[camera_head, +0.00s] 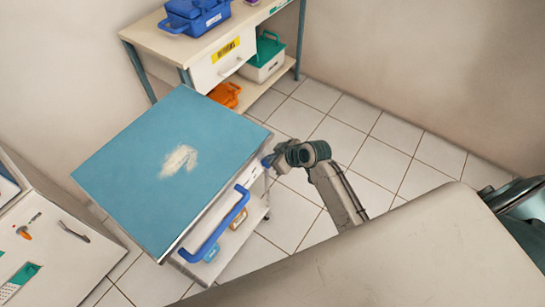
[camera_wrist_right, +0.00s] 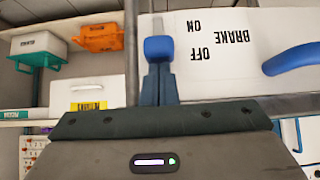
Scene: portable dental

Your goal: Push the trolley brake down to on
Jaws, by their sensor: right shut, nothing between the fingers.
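The trolley (camera_head: 130,170) has a blue top with a pale worn patch. The brake's blue knob (camera_wrist_right: 158,48) shows in the right wrist view on the trolley's white side panel, beside the upside-down OFF label (camera_wrist_right: 203,54). The ON label (camera_wrist_right: 190,27) is above OFF in that picture, along a grey slot or rod (camera_wrist_right: 157,24). My right gripper (camera_wrist_right: 158,72) is shut and empty, its fingertips right at the knob; contact is not certain. In the head view my right gripper (camera_head: 272,160) is at the trolley's right side. My left gripper is not in view.
A blue push handle (camera_head: 215,228) sticks out from the trolley's front. A bench (camera_head: 150,38) with a blue box (camera_head: 195,16), a green-lidded bin (camera_head: 265,60) and an orange basket (camera_head: 226,94) stands behind. A white cabinet (camera_head: 70,260) is at left. Tiled floor (camera_head: 385,150) is clear on the right.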

